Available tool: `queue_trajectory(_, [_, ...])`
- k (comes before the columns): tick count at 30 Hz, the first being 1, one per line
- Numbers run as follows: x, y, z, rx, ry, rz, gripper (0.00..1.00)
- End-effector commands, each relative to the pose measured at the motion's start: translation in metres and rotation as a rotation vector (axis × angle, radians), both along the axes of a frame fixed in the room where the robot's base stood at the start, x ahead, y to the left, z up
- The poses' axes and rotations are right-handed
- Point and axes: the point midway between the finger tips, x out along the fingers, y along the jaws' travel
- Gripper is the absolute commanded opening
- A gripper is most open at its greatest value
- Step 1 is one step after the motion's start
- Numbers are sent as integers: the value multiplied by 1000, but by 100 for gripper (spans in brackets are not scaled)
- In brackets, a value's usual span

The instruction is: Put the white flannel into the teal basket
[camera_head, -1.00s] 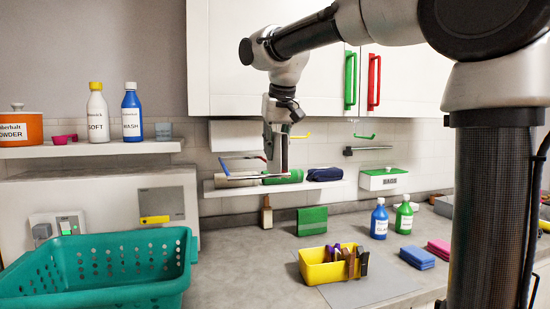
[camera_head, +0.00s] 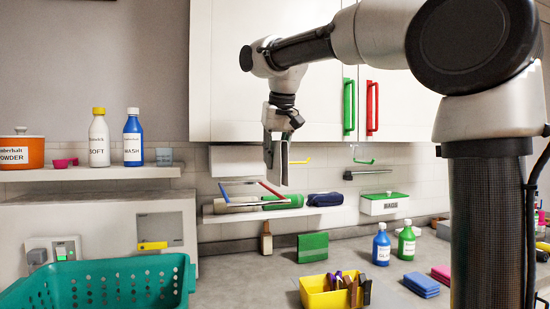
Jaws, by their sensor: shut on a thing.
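My gripper (camera_head: 272,150) is up in front of the wall tiles, above the small wall shelf. It is shut on a pale, narrow upright piece, which looks like the white flannel (camera_head: 285,166); the fingers hide part of it. The held piece is above the shelf and clear of the rolled cloths. The teal basket (camera_head: 95,287) stands at the lower left on the counter, with perforated sides. It is well to the left of and below my gripper. Its floor is out of view.
The wall shelf (camera_head: 225,218) bears a rack with blue and red bars (camera_head: 252,186), a green roll (camera_head: 284,202) and a navy roll (camera_head: 325,199). Bottles (camera_head: 133,138) stand on the left shelf above the basket. A yellow bin (camera_head: 318,299) stands on the counter.

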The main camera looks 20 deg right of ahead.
Motion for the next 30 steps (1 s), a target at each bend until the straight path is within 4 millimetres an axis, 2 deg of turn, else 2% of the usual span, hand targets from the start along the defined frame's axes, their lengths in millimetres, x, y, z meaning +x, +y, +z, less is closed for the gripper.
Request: queue_trajectory(30, [2,108,0,-1,0,3,0])
